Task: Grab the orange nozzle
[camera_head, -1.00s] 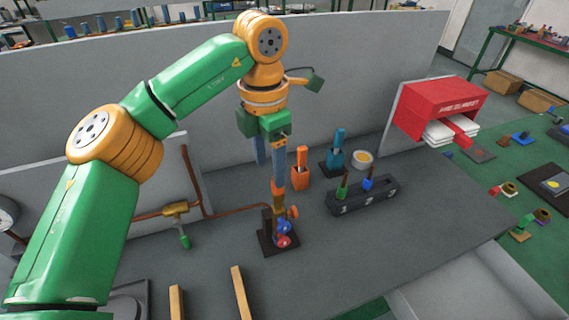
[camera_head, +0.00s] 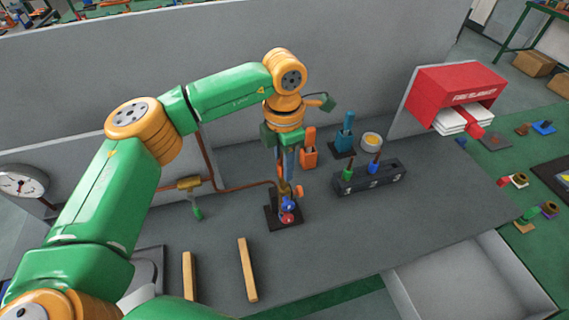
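My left gripper (camera_head: 286,181) points down over a small dark square base (camera_head: 272,219). A dark rack (camera_head: 381,182) to the right holds a green-tipped nozzle (camera_head: 348,171) and a blue-tipped nozzle (camera_head: 374,167). My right gripper is not in view.
An orange holder (camera_head: 309,155) and a teal holder (camera_head: 345,140) stand behind the base. A copper pipe (camera_head: 240,189) with a brass valve (camera_head: 189,184) runs at left. Two wooden bars (camera_head: 247,269) lie in front. A red box (camera_head: 455,92) is at right.

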